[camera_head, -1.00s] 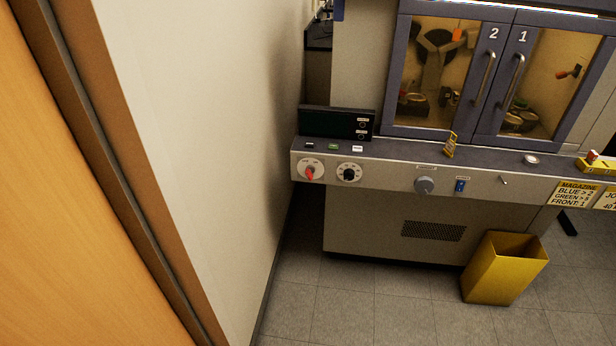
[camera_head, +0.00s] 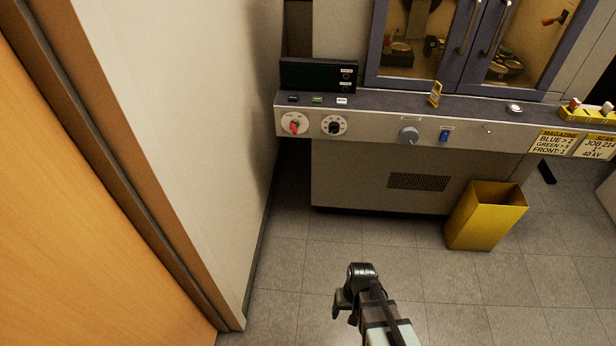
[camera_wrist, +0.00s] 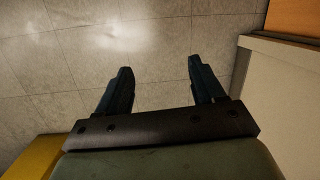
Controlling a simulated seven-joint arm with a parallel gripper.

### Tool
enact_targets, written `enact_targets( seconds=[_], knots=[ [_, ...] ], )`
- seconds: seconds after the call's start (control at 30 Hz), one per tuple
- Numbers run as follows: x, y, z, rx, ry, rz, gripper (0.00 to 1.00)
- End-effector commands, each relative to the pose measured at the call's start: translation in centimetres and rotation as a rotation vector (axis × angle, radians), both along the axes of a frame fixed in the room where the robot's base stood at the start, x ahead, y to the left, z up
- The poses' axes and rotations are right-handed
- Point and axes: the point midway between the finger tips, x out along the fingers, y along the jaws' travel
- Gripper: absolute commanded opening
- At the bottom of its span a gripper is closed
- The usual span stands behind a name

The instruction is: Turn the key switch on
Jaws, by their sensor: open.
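The machine's front panel (camera_head: 375,145) runs across the upper part of the head view. My gripper (camera_head: 352,290) is over the floor, below and apart from the panel. The wrist view shows its two fingers (camera_wrist: 158,64) spread and empty, above floor tiles.
A yellow bin (camera_head: 484,218) stands on the floor before the machine at the right. A wall (camera_head: 190,110) and a wooden door (camera_head: 80,200) close off the left.

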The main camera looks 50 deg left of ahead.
Motion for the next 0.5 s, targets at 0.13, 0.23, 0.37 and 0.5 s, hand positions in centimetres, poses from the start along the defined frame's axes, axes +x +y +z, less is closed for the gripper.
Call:
enact_targets(
  seconds=[0.13,0.23,0.37,0.5],
  knots=[
    [-1.9,7.6,1.7,0.124,-0.016,0.053,0.68],
    [-3.6,12.9,3.2,0.227,-0.024,0.074,0.68],
    [-6.0,20.3,5.9,0.388,-0.032,0.082,0.68],
    [-8.5,29.4,10.2,0.615,-0.036,0.043,0.68]
  ],
)
